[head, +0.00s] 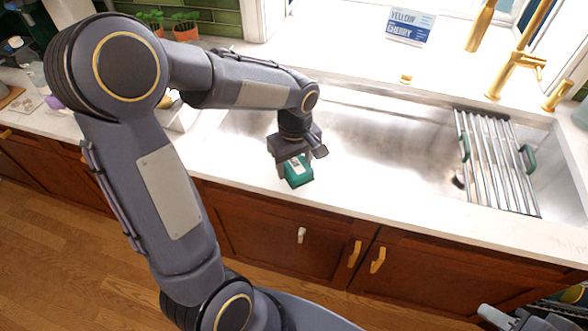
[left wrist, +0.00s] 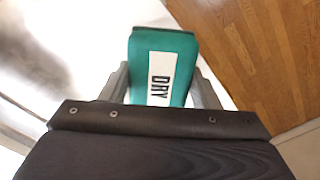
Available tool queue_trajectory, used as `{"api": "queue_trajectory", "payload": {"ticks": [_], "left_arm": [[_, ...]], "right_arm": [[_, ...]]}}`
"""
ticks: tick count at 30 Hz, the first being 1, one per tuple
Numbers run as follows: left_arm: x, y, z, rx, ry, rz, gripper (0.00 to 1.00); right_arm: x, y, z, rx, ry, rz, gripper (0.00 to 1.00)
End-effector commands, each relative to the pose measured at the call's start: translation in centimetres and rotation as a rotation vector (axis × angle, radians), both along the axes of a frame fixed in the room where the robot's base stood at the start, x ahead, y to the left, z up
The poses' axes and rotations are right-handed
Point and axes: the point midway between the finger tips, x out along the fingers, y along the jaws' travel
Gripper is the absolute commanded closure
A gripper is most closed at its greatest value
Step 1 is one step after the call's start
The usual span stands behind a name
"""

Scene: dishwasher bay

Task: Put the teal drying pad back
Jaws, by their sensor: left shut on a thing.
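The teal drying pad (left wrist: 183,43) carries a white label reading DRY. My left gripper (left wrist: 162,92) is shut on it, with one finger on each side. In the head view the pad (head: 299,178) hangs below my left gripper (head: 293,161), over the front edge of the sink. I cannot tell whether the pad touches the counter rim. A grey thing at the bottom right corner of the head view may be part of my right arm, but its gripper is not clearly seen.
The long steel sink (head: 385,135) is mostly empty. A slatted drying rack (head: 492,165) with green handles lies across its right end. A brass faucet (head: 515,60) stands behind it. A blue and white sign (head: 410,26) and potted plants (head: 185,27) are at the back.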

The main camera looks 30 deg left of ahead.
Motion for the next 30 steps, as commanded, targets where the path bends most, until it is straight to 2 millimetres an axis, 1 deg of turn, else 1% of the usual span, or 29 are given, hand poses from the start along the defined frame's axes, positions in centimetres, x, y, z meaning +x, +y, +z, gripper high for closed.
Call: {"api": "queue_trajectory", "payload": {"ticks": [1, 3, 6, 9, 15, 19, 20, 24, 30], "left_arm": [[0.2, 0.4, -0.7, 0.001, 0.005, 0.003, 0.65], [0.1, 0.3, -1.9, 0.002, 0.005, 0.000, 0.65], [0.1, 0.3, -3.0, 0.001, 0.003, 0.001, 0.65], [0.1, 0.2, -3.4, 0.000, 0.001, 0.001, 0.65], [0.2, 0.2, -3.4, 0.000, 0.000, 0.001, 0.65], [0.2, 0.2, -3.8, 0.000, 0.000, 0.001, 0.65], [0.2, 0.2, -3.7, 0.000, 0.000, 0.001, 0.41], [0.2, 0.2, -3.6, 0.001, 0.001, 0.001, 0.23], [0.2, 0.2, -3.6, 0.001, 0.001, 0.001, 0.22]], "right_arm": [[0.0, 0.0, 0.1, 0.000, 0.000, 0.000, 0.65], [0.0, 0.0, 0.1, 0.000, 0.000, 0.000, 0.65], [0.0, 0.0, 0.1, 0.000, 0.000, 0.000, 0.65], [0.0, 0.0, 0.1, 0.000, 0.000, 0.000, 0.65], [0.0, 0.0, 0.1, 0.000, 0.000, 0.000, 0.65], [0.0, 0.0, -0.4, 0.000, 0.000, 0.000, 0.65], [0.0, 0.0, -0.3, 0.000, 0.000, 0.000, 0.65], [0.0, 0.0, -0.2, 0.000, 0.000, 0.000, 0.65], [0.0, 0.0, -0.2, 0.000, 0.000, 0.000, 0.65]]}}
